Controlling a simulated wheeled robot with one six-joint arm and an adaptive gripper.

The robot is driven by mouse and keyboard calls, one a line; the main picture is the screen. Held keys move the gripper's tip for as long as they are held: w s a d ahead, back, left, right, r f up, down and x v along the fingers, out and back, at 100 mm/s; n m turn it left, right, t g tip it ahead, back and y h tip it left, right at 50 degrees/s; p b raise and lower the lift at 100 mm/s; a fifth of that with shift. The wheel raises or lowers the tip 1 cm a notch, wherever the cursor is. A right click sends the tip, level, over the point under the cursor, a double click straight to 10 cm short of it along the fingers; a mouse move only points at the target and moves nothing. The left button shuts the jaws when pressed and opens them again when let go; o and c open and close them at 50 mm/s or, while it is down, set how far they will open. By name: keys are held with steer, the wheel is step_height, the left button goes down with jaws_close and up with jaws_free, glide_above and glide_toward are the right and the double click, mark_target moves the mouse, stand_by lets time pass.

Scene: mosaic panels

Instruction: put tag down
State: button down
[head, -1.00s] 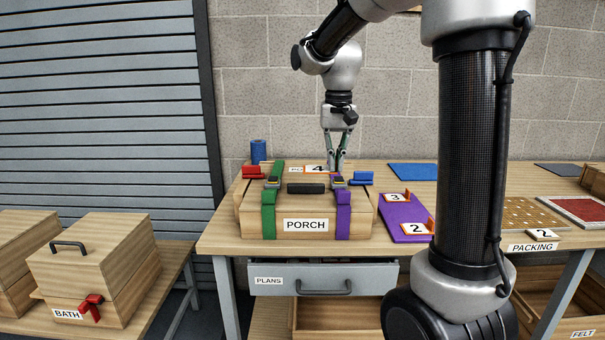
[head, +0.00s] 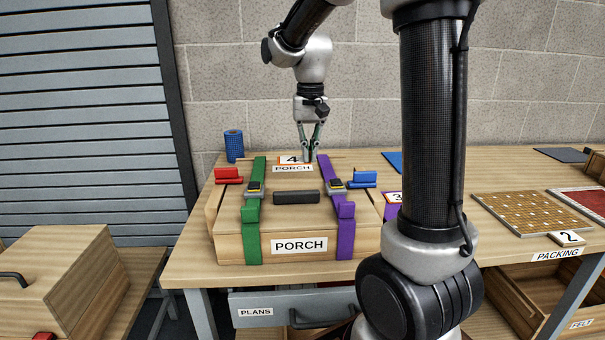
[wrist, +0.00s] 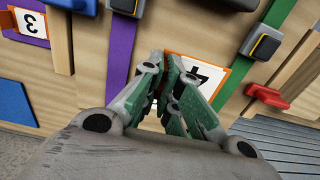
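The white tag marked 4 with an orange border (head: 290,159) is over the top of the wooden PORCH box (head: 225,247), just behind its upper PORCH label (head: 292,168). My gripper (head: 309,158) points down at the tag's right end. In the wrist view, the fingers (wrist: 163,62) are close together at the tag's edge (wrist: 203,75), with a thin reddish-brown piece between them. They look shut on the tag's upright grip. The fingers hide part of the tag. I cannot tell whether it touches the lid.
Green (head: 251,228) and purple (head: 346,238) straps with buckles cross the box. Red (head: 228,174) and blue (head: 363,179) clips flank it. A blue roll (head: 234,145) stands behind. Tag 3 (head: 395,197) lies at right, partly hidden by my arm. A perforated panel (head: 530,215) lies farther right.

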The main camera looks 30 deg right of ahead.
mark_target(309, 183)
steer(key=shift+f, duration=3.05)
steer(key=shift+f, duration=0.15)
steer(key=c, duration=1.6)
jaws_free()
steer(key=shift+c, duration=0.2)
step_height(309, 183, up, 12)
steer(key=s+f+n+t, duration=0.2)
steer(key=s+n+t, duration=0.2)
steer(key=s, duration=1.8)
steer(key=shift+s+d+f+n, duration=0.2)
steer(key=shift+f+n, duration=0.1)
steer(key=shift+f, duration=0.1)
